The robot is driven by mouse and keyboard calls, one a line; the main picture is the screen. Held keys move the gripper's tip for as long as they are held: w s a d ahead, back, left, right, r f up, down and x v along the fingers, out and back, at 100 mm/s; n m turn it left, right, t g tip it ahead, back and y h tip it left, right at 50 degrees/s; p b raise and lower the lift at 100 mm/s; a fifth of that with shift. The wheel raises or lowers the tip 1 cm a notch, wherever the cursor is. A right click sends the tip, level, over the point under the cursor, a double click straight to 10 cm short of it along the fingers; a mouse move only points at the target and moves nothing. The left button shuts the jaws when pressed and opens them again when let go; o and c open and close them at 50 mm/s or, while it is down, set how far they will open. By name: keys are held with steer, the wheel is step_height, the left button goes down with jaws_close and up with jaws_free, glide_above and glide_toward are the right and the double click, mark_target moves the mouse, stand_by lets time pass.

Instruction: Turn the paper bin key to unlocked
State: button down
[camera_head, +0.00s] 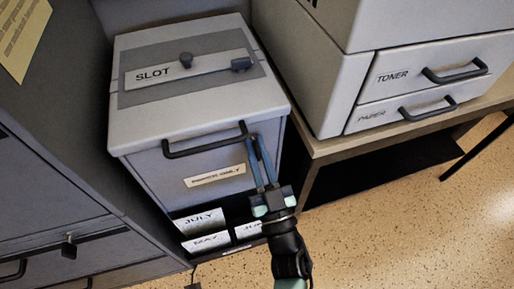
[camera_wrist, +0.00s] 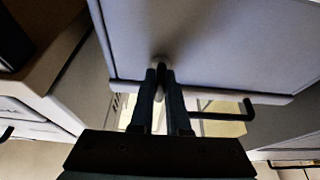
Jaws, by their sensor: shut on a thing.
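The paper bin (camera_head: 150,118) is a grey box with a SLOT lid and a "paper only" label (camera_head: 215,176) on its front. My gripper (camera_head: 256,142) reaches up to the upper right of that front, beside the right end of the dark handle (camera_head: 203,146). In the wrist view my gripper (camera_wrist: 161,90) is shut on a small dark key (camera_wrist: 161,77), with a pale round lock (camera_wrist: 160,61) just beyond it. The key lies in line with the fingers there. My fingers hide the key in the head view. Whether the lock is locked cannot be told.
A printer with toner (camera_head: 405,76) and paper drawers stands on a table (camera_head: 320,148) to the right. Grey cabinets (camera_head: 50,170) stand close on the left. Month-labelled folders (camera_head: 200,220) sit below the bin front. The speckled floor (camera_head: 390,225) at lower right is open.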

steer(key=c, duration=0.9)
jaws_free()
steer(key=v, duration=1.3)
